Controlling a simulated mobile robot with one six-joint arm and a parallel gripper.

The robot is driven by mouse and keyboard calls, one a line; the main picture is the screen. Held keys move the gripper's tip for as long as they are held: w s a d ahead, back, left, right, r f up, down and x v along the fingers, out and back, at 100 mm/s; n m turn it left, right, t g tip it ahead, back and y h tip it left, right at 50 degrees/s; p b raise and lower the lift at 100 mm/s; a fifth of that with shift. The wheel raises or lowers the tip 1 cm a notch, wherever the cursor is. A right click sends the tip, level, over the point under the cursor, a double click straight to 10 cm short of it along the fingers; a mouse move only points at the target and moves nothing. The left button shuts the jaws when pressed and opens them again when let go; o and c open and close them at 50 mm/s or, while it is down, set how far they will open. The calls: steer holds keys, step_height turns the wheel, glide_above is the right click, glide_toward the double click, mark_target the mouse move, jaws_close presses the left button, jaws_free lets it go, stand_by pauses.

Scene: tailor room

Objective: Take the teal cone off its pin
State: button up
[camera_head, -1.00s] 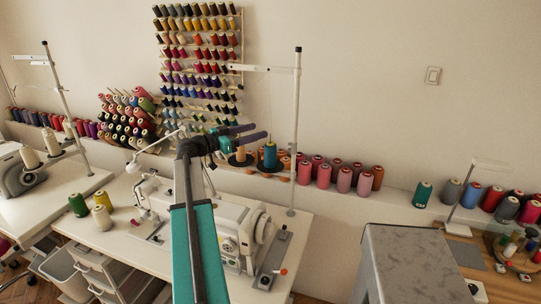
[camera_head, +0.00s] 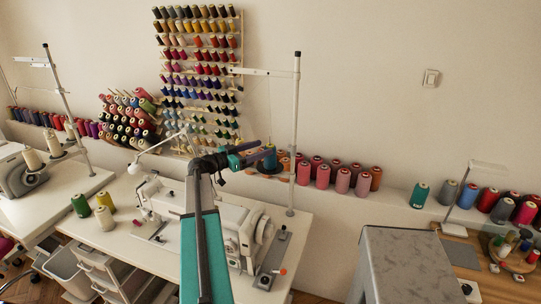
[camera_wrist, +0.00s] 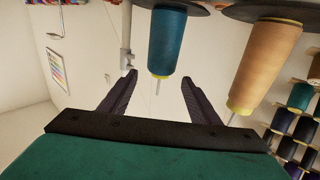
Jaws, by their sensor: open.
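The teal cone (camera_head: 270,160) stands on a dark disc of the thread stand behind the white sewing machine. In the wrist view the teal cone (camera_wrist: 167,42) appears upside down, its pin poking out past the yellow end. My gripper (camera_head: 262,153) is at the cone in the head view, and its jaws partly cover it. In the wrist view my gripper (camera_wrist: 159,76) is open, with the cone's yellow end near the gap between the fingertips. I see no finger contact.
A tan cone (camera_wrist: 262,65) on its own pin stands close beside the teal one. The white stand pole (camera_head: 296,130) rises just right of my gripper. The sewing machine (camera_head: 222,220) lies below the arm. Pink and red cones (camera_head: 340,180) line the ledge.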

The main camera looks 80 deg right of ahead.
mark_target(269, 145)
steer(key=shift+s+d, duration=0.1)
steer(key=shift+d, duration=0.05)
steer(key=p+x, duration=0.2)
steer(key=x, duration=0.1)
steer(key=shift+s+d+r, duration=0.15)
steer(key=shift+s+d, duration=0.45)
steer(key=shift+s, duration=0.1)
stand_by(0.3)
jaws_close()
stand_by(0.4)
